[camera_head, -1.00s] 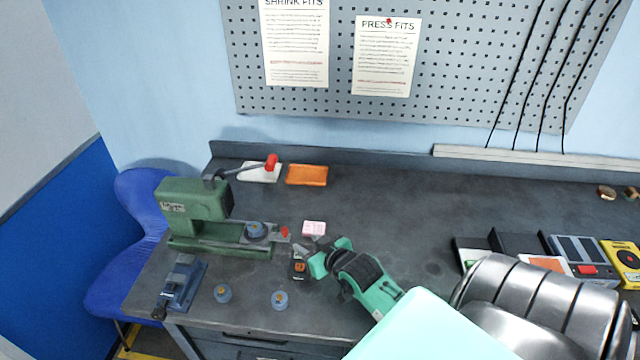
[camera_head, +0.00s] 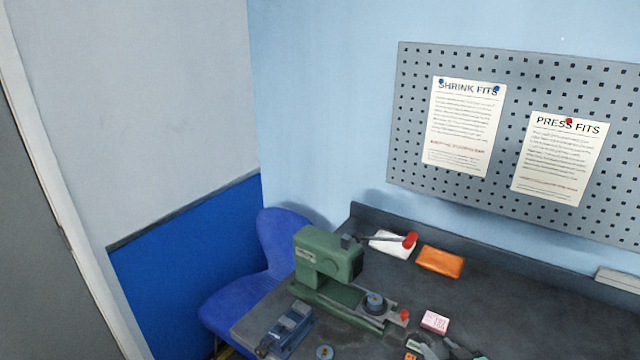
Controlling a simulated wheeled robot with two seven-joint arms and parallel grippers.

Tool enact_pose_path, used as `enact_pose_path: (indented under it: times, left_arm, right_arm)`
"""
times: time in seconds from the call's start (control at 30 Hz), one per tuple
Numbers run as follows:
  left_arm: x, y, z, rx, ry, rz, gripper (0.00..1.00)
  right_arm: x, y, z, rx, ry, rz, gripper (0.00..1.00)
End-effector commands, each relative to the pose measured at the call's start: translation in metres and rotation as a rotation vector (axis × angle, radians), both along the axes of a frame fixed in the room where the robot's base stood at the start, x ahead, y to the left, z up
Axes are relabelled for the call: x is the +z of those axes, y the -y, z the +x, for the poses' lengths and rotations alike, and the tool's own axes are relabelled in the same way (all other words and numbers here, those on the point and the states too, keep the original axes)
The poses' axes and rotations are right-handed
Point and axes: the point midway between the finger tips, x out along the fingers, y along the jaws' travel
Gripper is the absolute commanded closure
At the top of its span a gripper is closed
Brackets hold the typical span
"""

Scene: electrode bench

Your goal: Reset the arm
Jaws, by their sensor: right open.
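My right gripper (camera_head: 436,349) shows only in part at the bottom edge of the head view. Its grey fingers are open, just in front of a small pink and white block (camera_head: 435,322) on the bench. A small orange piece (camera_head: 411,356) shows to the left of the fingers, cut by the frame edge. Whether the fingers touch anything is not clear. The rest of my right arm is out of frame. My left gripper is not in view.
A green press (camera_head: 327,262) with a red-knobbed lever stands to the left of my gripper. A blue vise (camera_head: 287,331) is in front of it. An orange tray (camera_head: 440,261) and a white one (camera_head: 390,245) lie at the back.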

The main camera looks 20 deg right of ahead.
Motion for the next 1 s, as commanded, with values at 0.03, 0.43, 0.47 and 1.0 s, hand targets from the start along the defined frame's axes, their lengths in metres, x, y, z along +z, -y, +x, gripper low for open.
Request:
enact_pose_path:
  times: [0.03, 0.43, 0.47, 1.0]
  left_arm:
    - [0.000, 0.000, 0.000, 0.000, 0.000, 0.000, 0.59]
    - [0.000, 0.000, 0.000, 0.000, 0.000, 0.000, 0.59]
    - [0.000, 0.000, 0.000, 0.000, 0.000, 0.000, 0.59]
    - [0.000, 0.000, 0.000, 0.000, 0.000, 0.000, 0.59]
  right_arm:
    - [-0.001, -0.001, -0.001, 0.001, -0.005, 0.000, 0.59]
    - [-0.057, -0.094, -0.081, 0.117, -0.464, -0.030, 0.59]
    - [-0.060, -0.101, -0.089, 0.127, -0.502, -0.033, 0.59]
    - [-0.100, -0.156, -0.171, 0.218, -0.884, -0.069, 0.59]
